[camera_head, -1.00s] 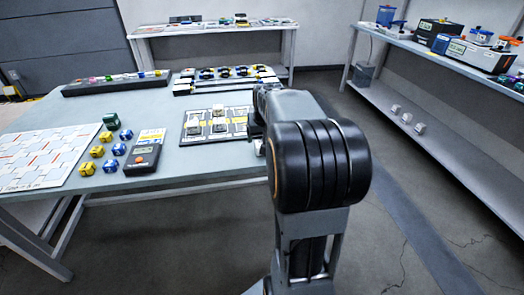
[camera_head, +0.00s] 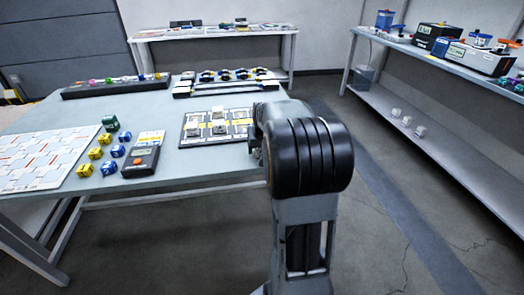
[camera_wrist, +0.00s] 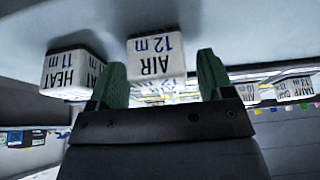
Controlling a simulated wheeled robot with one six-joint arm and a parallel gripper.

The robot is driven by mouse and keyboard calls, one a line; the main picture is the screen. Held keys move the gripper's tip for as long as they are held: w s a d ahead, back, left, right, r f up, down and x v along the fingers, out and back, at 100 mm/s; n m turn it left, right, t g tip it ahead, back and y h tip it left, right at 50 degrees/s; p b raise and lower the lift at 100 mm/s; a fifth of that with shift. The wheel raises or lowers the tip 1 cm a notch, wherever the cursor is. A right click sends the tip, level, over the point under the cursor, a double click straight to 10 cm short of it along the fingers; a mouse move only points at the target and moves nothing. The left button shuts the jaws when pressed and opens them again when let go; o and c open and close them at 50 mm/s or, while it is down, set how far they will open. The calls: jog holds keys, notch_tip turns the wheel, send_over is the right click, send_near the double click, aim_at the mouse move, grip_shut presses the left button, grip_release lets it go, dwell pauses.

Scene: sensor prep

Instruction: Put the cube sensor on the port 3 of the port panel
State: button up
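My gripper (camera_wrist: 162,85) has two green fingers, spread apart; in the head view it is hidden behind my arm. A white cube sensor marked AIR 12 m (camera_wrist: 156,57) shows between and beyond the fingertips; I see no clear grip. A second white cube marked HEAT 11 m (camera_wrist: 72,70) stands to its left. The wrist view is upside down. The port panel (camera_head: 184,144) lies on the table in the head view, with several white cubes (camera_head: 219,127) on it. Port numbers are too small to read. Which cube the task means cannot be told.
A handheld meter (camera_head: 143,160) and several yellow and blue cubes (camera_head: 95,153) lie left of the panel. A green block (camera_head: 111,122) stands behind them. A patterned white board (camera_head: 40,165) is at far left. Small white cubes (camera_head: 407,121) lie on the right lower shelf.

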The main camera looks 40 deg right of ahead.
jog(key=c, duration=1)
jog(key=shift+o, duration=0.2)
jog(key=shift+r, duration=0.1)
